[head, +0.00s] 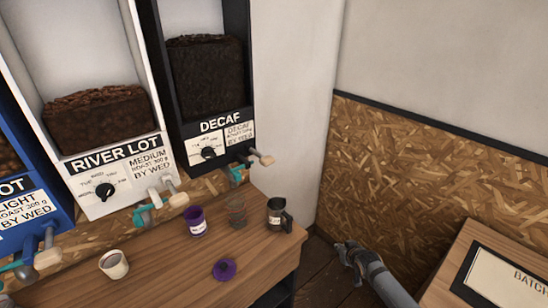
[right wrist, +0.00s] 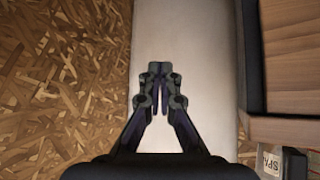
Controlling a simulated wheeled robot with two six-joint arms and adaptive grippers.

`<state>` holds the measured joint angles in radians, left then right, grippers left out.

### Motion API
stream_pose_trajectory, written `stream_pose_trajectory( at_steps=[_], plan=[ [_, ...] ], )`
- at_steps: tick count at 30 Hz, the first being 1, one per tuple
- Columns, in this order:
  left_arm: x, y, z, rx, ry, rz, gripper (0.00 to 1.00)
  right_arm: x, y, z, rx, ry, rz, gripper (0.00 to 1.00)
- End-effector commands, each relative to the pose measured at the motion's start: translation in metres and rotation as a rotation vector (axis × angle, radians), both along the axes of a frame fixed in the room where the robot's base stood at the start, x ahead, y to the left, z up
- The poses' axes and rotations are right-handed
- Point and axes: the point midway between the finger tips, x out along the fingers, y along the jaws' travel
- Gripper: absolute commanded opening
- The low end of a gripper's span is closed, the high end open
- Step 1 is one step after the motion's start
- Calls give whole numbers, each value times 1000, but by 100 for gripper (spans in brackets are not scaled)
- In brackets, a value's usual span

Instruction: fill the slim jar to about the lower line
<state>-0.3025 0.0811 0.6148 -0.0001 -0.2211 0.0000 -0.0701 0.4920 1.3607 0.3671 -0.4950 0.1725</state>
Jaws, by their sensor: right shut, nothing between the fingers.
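A clear, narrow glass vessel (head: 237,212), which looks like the slim jar, stands upright on the wooden counter (head: 180,262). It looks empty, and I cannot make out lines on it. A purple canister (head: 197,222) with a pale label stands to its left, and a purple lid-like piece (head: 225,270) lies in front. A dark jug with a handle (head: 276,214) stands to its right. My right gripper (head: 345,248) is shut and empty, off the counter's right end; its closed fingers also show in the right wrist view (right wrist: 158,72). My left gripper is out of view.
Bean dispensers line the wall: RIVER LOT (head: 112,150), DECAF (head: 222,125) and a blue one (head: 30,215), with taps below. A pale cup (head: 113,264) stands at the counter's left. Another wooden surface with a framed sign (head: 500,275) is at the right. The floor gap between is open.

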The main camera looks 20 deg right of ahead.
Motion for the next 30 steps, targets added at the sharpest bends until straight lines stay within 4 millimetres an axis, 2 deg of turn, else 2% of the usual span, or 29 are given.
stream_pose_trajectory(
  at_steps=[1,2,3,5,6,7,9,12,15,18,21,24,30],
  plan=[
    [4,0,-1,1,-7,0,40,24,0,40,2,-61,17,0],
    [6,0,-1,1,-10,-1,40,36,2,64,8,-96,27,0],
    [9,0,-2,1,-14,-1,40,51,6,96,16,-140,43,0],
    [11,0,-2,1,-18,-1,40,69,16,146,29,-204,75,0],
    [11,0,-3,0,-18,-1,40,78,25,180,37,-246,101,0],
    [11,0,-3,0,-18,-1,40,84,32,205,42,-275,121,0],
    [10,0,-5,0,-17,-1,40,91,54,263,53,-340,179,0],
    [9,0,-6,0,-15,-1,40,87,93,338,63,-416,274,0],
    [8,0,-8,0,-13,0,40,72,131,394,64,-463,370,0],
    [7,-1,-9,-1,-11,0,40,52,164,429,59,-488,448,0],
    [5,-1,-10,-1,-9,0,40,37,184,448,54,-498,499,0],
    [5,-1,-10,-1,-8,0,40,30,193,455,52,-500,521,0],
    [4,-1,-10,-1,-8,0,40,29,194,456,52,-500,525,0]
  ],
)
